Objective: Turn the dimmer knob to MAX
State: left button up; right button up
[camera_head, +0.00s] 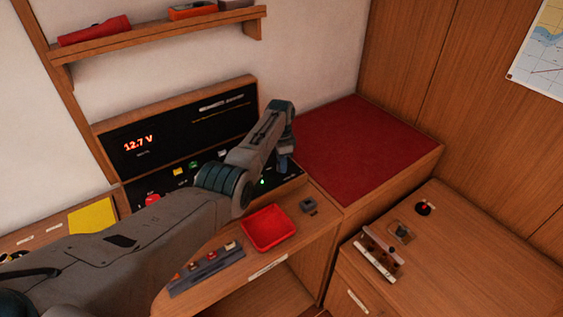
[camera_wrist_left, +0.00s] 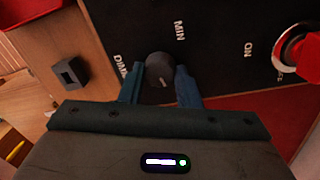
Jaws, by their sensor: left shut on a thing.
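The dimmer knob (camera_wrist_left: 159,66) is a dark round knob on the black switch panel (camera_wrist_left: 225,40). In the left wrist view my left gripper (camera_wrist_left: 160,74) has its two blue fingers on either side of the knob, shut on it. A small pale mark on the knob points down toward my palm. The MIN label (camera_wrist_left: 179,30) is above and right of the knob; a partly covered "DIM..." label is to its left. I cannot see a MAX label. In the head view my left gripper (camera_head: 284,161) reaches the panel's right end and the knob is hidden. My right gripper is not in view.
A red knob (camera_wrist_left: 298,50) sits beside the gripper in the wrist view. Below the panel are a red tray (camera_head: 268,228), a small grey block (camera_head: 307,205) and a strip of several switches (camera_head: 206,268). A red cushion (camera_head: 355,150) lies right of the panel.

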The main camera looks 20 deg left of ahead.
pick_arm(q)
jog(key=m, duration=0.4)
jog(key=shift+r+m, duration=0.15)
jog(key=shift+m, duration=0.15)
jog(key=m, duration=0.4)
jog(key=shift+w+y+p, duration=0.1)
jog(key=shift+y+p, duration=0.2)
jog(key=shift+p, duration=0.05)
jog(key=shift+m, duration=0.3)
jog(key=o, duration=1)
jog(key=r+b, duration=0.1)
jog(key=r, duration=0.4)
jog(key=r+b, duration=0.1)
jog(key=r, duration=0.4)
jog(key=shift+w+d+r, duration=0.15)
jog(key=shift+w+r, duration=0.05)
jog(key=shift+r, duration=0.15)
